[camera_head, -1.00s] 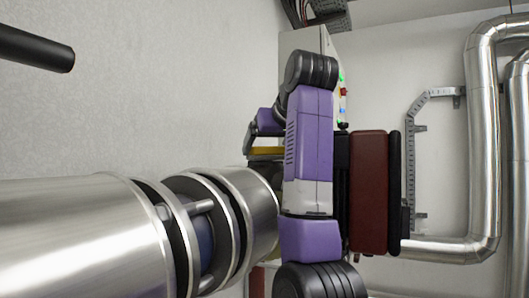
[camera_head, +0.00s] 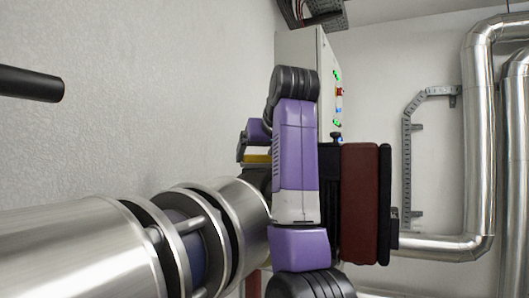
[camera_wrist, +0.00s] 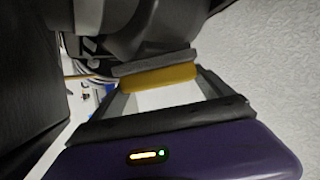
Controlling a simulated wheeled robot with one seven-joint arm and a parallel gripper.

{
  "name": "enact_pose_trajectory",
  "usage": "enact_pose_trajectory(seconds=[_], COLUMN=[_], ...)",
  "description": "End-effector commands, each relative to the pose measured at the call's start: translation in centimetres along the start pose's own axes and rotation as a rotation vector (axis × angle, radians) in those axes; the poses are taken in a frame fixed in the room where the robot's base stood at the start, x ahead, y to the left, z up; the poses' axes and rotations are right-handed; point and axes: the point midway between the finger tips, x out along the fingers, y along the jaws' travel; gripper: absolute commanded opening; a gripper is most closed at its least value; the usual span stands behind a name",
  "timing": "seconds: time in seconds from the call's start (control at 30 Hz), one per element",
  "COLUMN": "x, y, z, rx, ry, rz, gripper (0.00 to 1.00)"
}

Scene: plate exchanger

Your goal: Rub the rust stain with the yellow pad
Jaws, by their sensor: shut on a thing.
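The yellow pad (camera_wrist: 160,79) lies across the ends of my gripper's fingers (camera_wrist: 163,92) in the wrist view, with a dark strip along its far side. My gripper is shut on it. In the head view the purple gripper (camera_head: 252,142) is partly hidden behind my arm, and a sliver of the yellow pad (camera_head: 257,159) shows just below it. I see no rust stain in either view. I cannot tell whether the pad touches a surface.
A dark red block with black edges (camera_head: 360,205) stands right of my arm. A grey control cabinet (camera_head: 297,50) with lit buttons is behind. A large flanged metal pipe (camera_head: 70,245) fills the lower left. Upright silver pipes (camera_head: 478,140) stand at the right.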

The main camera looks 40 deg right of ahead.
Motion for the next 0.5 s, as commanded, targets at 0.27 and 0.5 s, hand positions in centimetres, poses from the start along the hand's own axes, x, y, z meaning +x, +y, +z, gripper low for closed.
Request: enact_pose_trajectory(seconds=[0.27,0.5], x=[1.2,2.0], y=[-2.0,-3.2], z=[-0.8,-1.4], rx=[-0.006,-0.006], ry=[-0.004,0.000], rz=[-0.006,-0.005], gripper=[0.49,0.49])
